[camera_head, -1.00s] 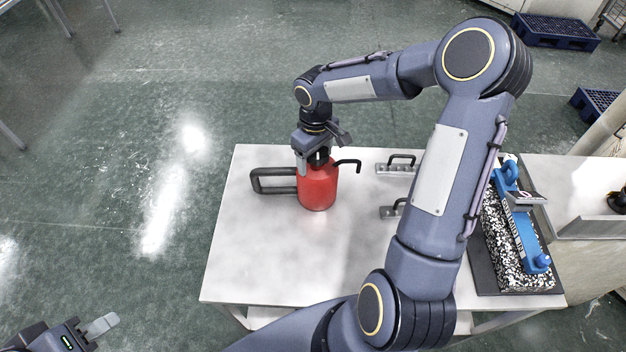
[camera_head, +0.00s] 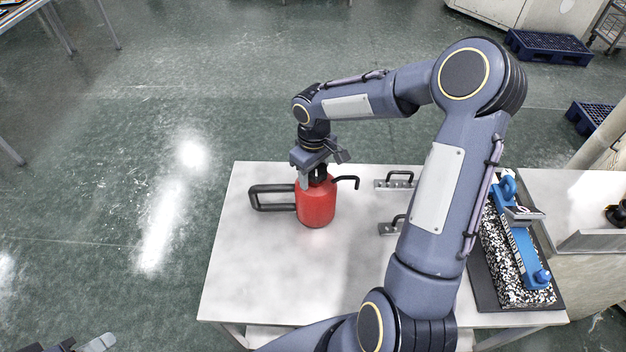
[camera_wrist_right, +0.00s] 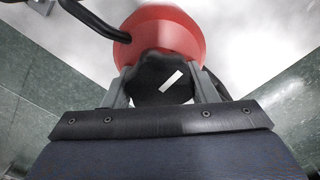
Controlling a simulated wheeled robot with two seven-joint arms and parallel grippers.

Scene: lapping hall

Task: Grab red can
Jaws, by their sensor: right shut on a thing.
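The red can (camera_head: 316,205) stands upright on the white table (camera_head: 260,290), with a black handle on its left and a thin black spout on its right. My right gripper (camera_head: 317,180) comes down on it from above and is shut on its black cap. In the right wrist view the cap (camera_wrist_right: 162,80) sits between the two fingers, with the red body (camera_wrist_right: 165,35) behind it. My left gripper (camera_head: 85,345) shows only partly at the bottom left edge, apart from the table, and its jaw state is unclear.
Two metal blocks with black handles (camera_head: 395,183) lie right of the can, one partly behind my right arm. A blue tool (camera_head: 522,250) rests on a speckled slab (camera_head: 500,270) at the table's right. The table's front left is clear.

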